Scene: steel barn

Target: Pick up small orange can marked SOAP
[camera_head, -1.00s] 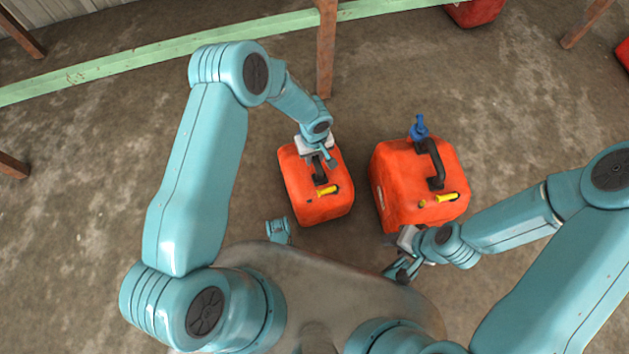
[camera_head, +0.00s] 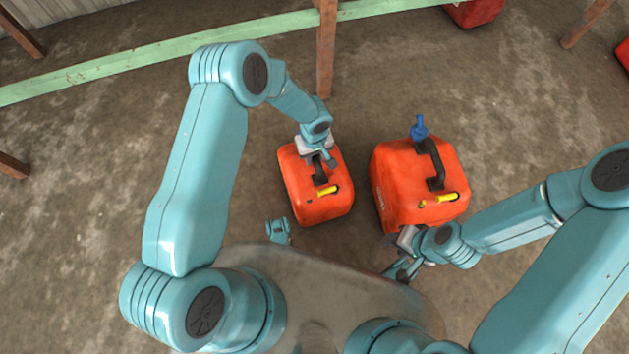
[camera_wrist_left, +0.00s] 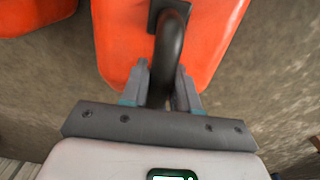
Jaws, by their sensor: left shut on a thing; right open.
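The smaller orange can (camera_head: 320,205) stands on the floor near the middle of the head view, with a black handle and a yellow spout on top. No SOAP marking can be read on it. My left gripper (camera_head: 322,162) is at the top of this can, shut on its black handle. In the left wrist view the handle (camera_wrist_left: 170,45) runs between the two fingers, with the can's orange top (camera_wrist_left: 120,40) behind it. My right gripper (camera_head: 402,268) is open, low and near my body, just below the larger orange can, and holds nothing.
A larger orange can (camera_head: 400,190) with a blue cap and yellow spout stands to the right, a narrow gap away. A wooden post (camera_head: 326,50) and green rail (camera_head: 130,65) lie beyond. Another red can (camera_head: 474,12) is at the top edge.

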